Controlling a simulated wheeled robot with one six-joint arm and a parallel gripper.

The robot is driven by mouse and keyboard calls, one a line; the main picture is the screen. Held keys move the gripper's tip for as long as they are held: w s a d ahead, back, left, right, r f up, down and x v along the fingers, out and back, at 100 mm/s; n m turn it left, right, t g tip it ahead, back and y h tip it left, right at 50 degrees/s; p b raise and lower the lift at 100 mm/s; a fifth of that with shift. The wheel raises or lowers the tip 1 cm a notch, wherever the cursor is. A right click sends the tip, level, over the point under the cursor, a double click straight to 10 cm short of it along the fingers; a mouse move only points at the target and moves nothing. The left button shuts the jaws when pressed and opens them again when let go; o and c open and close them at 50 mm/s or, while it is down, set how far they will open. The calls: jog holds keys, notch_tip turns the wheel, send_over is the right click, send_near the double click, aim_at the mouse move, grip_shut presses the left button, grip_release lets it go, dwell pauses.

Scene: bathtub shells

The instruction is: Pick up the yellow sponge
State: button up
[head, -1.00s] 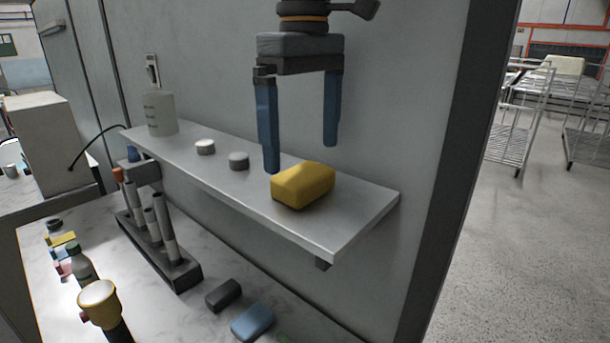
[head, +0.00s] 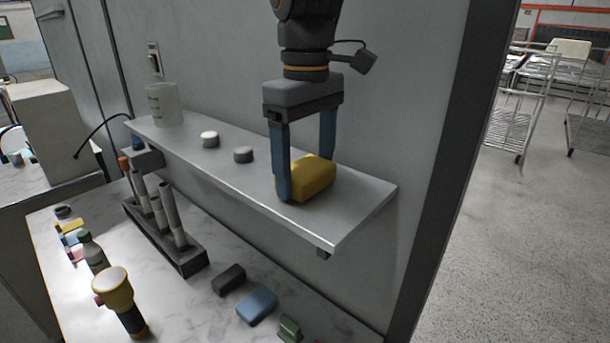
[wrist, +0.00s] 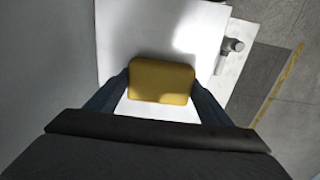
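The yellow sponge (head: 314,177) is a rounded block near the right end of the metal wall shelf (head: 355,205). It appears to rest on the shelf. My gripper (head: 305,188) points down over it, with one blue finger at its near left side and the other partly hidden behind it. In the wrist view the sponge (wrist: 162,80) sits between the two fingertips (wrist: 162,88), which appear to press on its left and right sides. My gripper looks shut on the sponge.
Two small discs (head: 210,139) and a pale beaker (head: 164,104) stand farther left on the shelf. The wall is close behind. Below, the counter holds a tube rack (head: 190,262), a blue block (head: 257,306), a dark block (head: 229,279) and a yellow-headed torch (head: 118,295).

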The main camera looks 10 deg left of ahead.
aim_at(306, 167)
jog(key=shift+c, duration=0.6)
jog(key=shift+r+b, duration=0.3)
jog(key=shift+r, duration=0.25)
notch_tip(306, 167, up, 9)
jog(key=b, duration=0.3)
